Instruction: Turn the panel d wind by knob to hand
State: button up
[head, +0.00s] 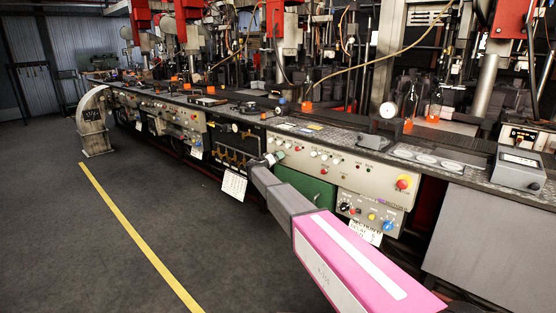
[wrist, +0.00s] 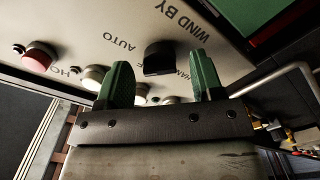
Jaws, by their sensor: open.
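The wind by knob (wrist: 158,57) is a black knob on a pale panel (wrist: 100,30) in the wrist view. The words "WIND BY", "AUTO" and a partly covered "HAND" label are printed upside down around it. My gripper (wrist: 161,64) has two green fingers, spread apart. In the head view my gripper (head: 272,158) is at the left end of a pale control panel (head: 334,172); I cannot make out the knob there.
A red button (wrist: 39,57) and several white buttons sit close to the left finger in the wrist view. A metal rail (wrist: 275,78) is at the right. In the head view the long machine bench runs across, with a white tag (head: 234,186) hanging below.

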jog(key=shift+w+d, duration=0.25)
jog(key=shift+w, duration=0.05)
jog(key=c, duration=0.9)
jog(key=shift+c, duration=0.2)
